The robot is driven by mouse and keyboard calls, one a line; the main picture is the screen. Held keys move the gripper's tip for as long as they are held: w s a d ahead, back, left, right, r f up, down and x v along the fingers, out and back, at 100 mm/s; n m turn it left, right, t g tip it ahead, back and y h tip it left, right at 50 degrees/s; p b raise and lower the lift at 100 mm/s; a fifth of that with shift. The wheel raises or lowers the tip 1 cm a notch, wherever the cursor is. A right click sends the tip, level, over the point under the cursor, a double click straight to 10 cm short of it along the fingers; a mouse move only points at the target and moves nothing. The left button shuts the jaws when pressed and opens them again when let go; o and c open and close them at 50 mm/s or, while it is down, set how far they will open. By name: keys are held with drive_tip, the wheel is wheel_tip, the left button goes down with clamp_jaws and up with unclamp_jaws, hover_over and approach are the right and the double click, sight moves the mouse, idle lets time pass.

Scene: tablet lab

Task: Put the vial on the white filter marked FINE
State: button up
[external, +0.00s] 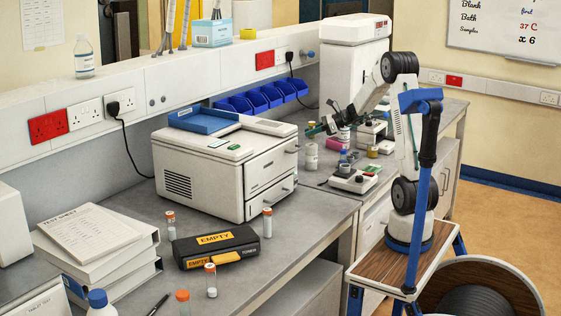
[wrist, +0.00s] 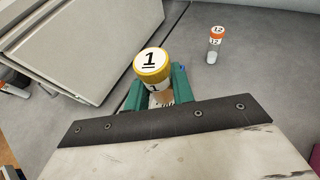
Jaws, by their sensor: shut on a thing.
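My gripper (wrist: 158,92) has its green fingers on either side of a vial (wrist: 151,62) with a yellow cap marked 1, and is shut on it. The vial's cap faces the wrist camera; its lower part is mostly hidden by the fingers and the wrist plate. In the external view my gripper (external: 319,129) is over the far part of the bench, in front of the tall white machine; the held vial is too small to make out there. I cannot make out a white filter marked FINE in either view.
An orange-capped vial marked 12 (wrist: 215,46) stands upright on the bench. A white printer-like machine (external: 226,165), a black case marked EMPTY (external: 216,246) and a small white device (external: 353,181) stand on the bench. A white jar (external: 312,156) stands below my gripper.

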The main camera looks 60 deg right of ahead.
sight(312, 137)
drive_tip(key=shift+s+f, duration=0.1)
drive_tip(key=shift+f, duration=1.4)
drive_tip(key=shift+f, duration=0.1)
drive_tip(key=o, duration=1)
